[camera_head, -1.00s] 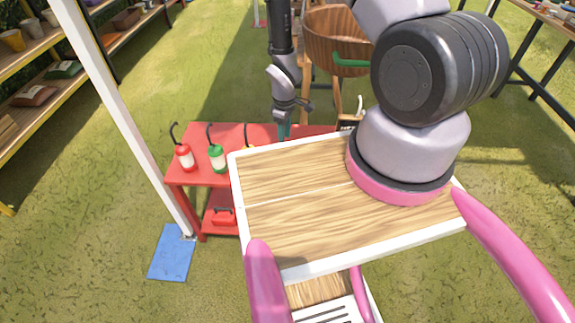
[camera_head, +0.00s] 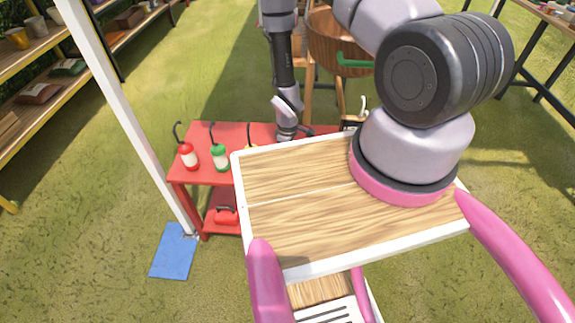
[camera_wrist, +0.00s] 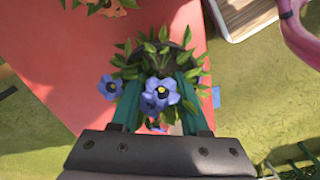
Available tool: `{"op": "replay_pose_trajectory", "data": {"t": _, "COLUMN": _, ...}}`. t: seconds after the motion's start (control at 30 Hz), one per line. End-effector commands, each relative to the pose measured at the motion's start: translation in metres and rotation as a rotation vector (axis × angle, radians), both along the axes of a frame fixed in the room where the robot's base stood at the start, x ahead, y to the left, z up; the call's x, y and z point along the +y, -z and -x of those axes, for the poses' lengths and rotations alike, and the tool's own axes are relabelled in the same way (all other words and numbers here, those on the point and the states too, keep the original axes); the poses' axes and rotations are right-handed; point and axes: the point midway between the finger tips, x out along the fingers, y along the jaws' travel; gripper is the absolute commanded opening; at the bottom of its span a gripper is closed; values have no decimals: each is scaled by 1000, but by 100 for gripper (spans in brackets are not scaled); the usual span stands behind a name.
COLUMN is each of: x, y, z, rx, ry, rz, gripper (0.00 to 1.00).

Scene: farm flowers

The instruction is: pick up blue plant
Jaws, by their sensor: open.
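The blue plant (camera_wrist: 160,92) shows in the wrist view, with blue-violet flowers and green leaves in a dark round pot (camera_wrist: 178,55). My gripper (camera_wrist: 158,106) is open, with one teal finger on each side of the front flower. The fingers are among the leaves, and I cannot tell whether they touch the plant. The plant is above or on the red table (camera_wrist: 60,60); its base is hidden. In the head view my wooden top hides the plant and my fingertips, and only the wrist shows above the red table (camera_head: 240,132).
A red bottle (camera_head: 188,156) and a green bottle (camera_head: 219,157) stand on the table's left. A leafy plant with orange flowers (camera_wrist: 112,6) is at the wrist view's top. A white post (camera_head: 125,115) rises left of the table.

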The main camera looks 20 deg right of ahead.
Motion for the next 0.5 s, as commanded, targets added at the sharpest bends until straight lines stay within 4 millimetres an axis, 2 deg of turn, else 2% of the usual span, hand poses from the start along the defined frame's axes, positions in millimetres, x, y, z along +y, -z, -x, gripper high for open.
{"op": "replay_pose_trajectory", "data": {"t": 0.07, "x": 0, "y": 0, "z": 0, "rx": 0, "ry": 0, "rz": 0, "gripper": 45}}
{"op": "replay_pose_trajectory", "data": {"t": 0.1, "x": 0, "y": 0, "z": 0, "rx": 0, "ry": 0, "rz": 0, "gripper": 30}}
{"op": "replay_pose_trajectory", "data": {"t": 0.17, "x": 0, "y": 0, "z": 0, "rx": 0, "ry": 0, "rz": 0, "gripper": 7}}
{"op": "replay_pose_trajectory", "data": {"t": 0.2, "x": 0, "y": 0, "z": 0, "rx": 0, "ry": 0, "rz": 0, "gripper": 0}}
{"op": "replay_pose_trajectory", "data": {"t": 0.5, "x": 0, "y": 0, "z": 0, "rx": 0, "ry": 0, "rz": 0, "gripper": 0}}
